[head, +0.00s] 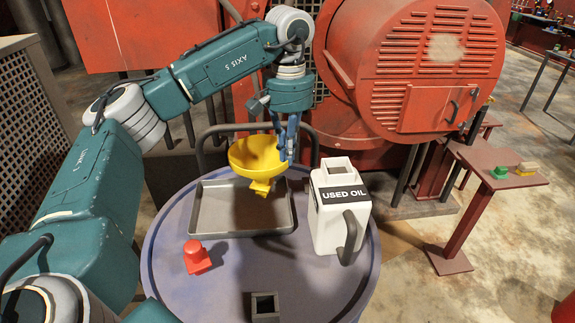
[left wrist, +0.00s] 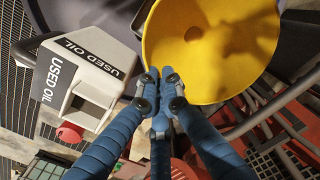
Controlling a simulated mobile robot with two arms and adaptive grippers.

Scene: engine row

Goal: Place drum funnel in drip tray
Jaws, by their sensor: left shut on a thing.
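The yellow drum funnel (head: 259,158) hangs above the grey drip tray (head: 208,217) on the round table. My left gripper (head: 286,150) is shut on the right side of the funnel's rim, and the funnel is held mouth up with its spout down. In the left wrist view the yellow funnel (left wrist: 205,50) fills the top right, and the blue fingers of my left gripper (left wrist: 158,100) meet at its edge. The tray shows empty, though the funnel hides part of it. My right gripper is in neither view.
A white "USED OIL" jug (head: 335,220) stands on the round table (head: 215,275) just right of the tray. A red part (head: 196,257) sits in front of the tray, and a small square grey holder (head: 265,305) is near the front. Red machinery (head: 410,75) stands behind.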

